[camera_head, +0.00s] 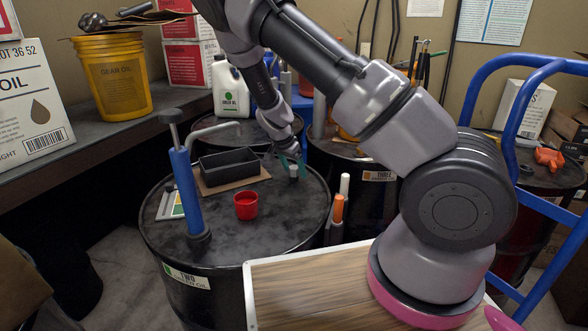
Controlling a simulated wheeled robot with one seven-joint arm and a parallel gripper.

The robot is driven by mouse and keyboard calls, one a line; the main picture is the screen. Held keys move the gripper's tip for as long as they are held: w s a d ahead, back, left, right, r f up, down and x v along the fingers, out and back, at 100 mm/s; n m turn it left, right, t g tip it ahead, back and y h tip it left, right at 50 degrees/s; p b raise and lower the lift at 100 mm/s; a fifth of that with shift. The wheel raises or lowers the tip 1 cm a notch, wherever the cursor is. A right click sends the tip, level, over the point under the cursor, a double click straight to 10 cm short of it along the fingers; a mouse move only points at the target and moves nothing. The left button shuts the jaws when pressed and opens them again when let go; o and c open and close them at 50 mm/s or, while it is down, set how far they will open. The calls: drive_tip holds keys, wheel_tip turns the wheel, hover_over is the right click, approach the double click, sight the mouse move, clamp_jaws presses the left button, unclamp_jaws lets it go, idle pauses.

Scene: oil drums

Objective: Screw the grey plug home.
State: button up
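The black drum labelled TWO (240,230) stands in front of my arm with its top in view. A small grey plug-like piece (293,171) stands on the right part of the drum top. My gripper (287,162) points down right at this piece, coming from behind it. Its fingers are small, dark and partly teal. I cannot tell whether they touch the piece or how far apart they are. The thread and the hole under the piece are hidden.
A blue hand pump (187,190), a red cup (246,205) and a black tray (229,164) share the drum top. Drum THREE (372,183) stands behind to the right. A blue trolley frame (508,110) is at right. A shelf (90,122) with a yellow bucket is at left.

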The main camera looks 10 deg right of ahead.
drive_tip(key=shift+r, duration=0.15)
drive_tip(key=v, duration=0.9)
drive_tip(key=s+d+r+n+y, duration=0.1)
drive_tip(key=s+d+r+y, duration=0.1)
drive_tip(key=s+r, duration=0.45)
drive_tip(key=s+d+r+n+y, duration=0.1)
drive_tip(key=s+d+r+y, duration=0.15)
drive_tip(key=r, duration=0.65)
drive_tip(key=s+d+r+n+y, duration=0.1)
drive_tip(key=s+r+y, duration=0.1)
drive_tip(key=s+r, duration=0.4)
drive_tip(key=s+d+r+n+t+h, duration=0.1)
drive_tip(key=s+d+r+n+t, duration=0.2)
drive_tip(key=s+r, duration=0.7)
drive_tip(key=shift+s+t, duration=0.7)
drive_tip(key=shift+s, duration=0.25)
